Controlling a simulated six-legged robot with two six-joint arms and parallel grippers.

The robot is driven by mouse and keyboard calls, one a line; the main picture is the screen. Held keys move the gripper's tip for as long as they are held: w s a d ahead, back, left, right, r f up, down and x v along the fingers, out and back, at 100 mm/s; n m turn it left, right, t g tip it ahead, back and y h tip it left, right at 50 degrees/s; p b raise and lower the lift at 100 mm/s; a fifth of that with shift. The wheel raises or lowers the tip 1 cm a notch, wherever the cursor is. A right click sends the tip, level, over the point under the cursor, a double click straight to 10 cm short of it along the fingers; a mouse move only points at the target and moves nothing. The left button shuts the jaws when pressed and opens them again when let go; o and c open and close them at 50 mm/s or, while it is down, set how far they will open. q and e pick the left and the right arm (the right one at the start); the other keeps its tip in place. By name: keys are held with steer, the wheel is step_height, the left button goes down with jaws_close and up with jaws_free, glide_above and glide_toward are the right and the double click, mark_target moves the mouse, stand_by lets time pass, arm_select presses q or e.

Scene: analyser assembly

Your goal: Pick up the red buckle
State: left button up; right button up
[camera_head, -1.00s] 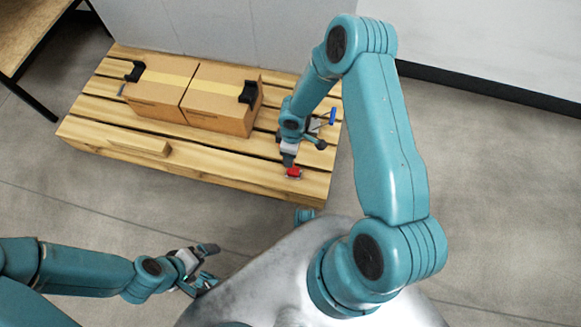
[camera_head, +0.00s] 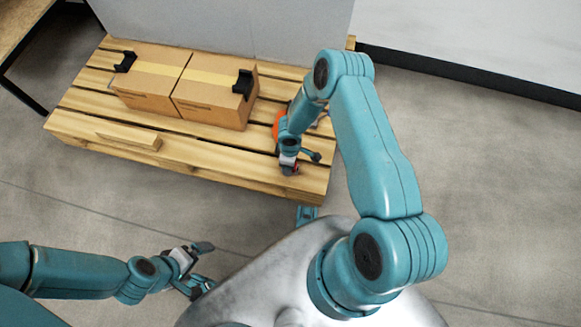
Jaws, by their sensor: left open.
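The red buckle (camera_head: 296,168) is at the front right of the wooden pallet. Only a small bit of red shows, as my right gripper (camera_head: 289,168) is over it and hides most of it. I cannot tell whether the jaws are closed on it or just beside it. My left gripper (camera_head: 203,266) is open and empty at the lower left, in front of the pallet and well away from the buckle.
Two cardboard boxes (camera_head: 150,77) with yellow tape and black corner pieces (camera_head: 243,83) stand on the pallet (camera_head: 215,162). A wooden block (camera_head: 129,140) lies at its front left. An orange item (camera_head: 278,124) is partly hidden behind my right arm. Floor lies clear to the right.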

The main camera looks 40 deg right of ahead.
step_height(320, 180, down, 2)
steer(key=shift+f, duration=0.15)
steer(key=c, duration=1.1)
steer(key=shift+o, duration=0.2)
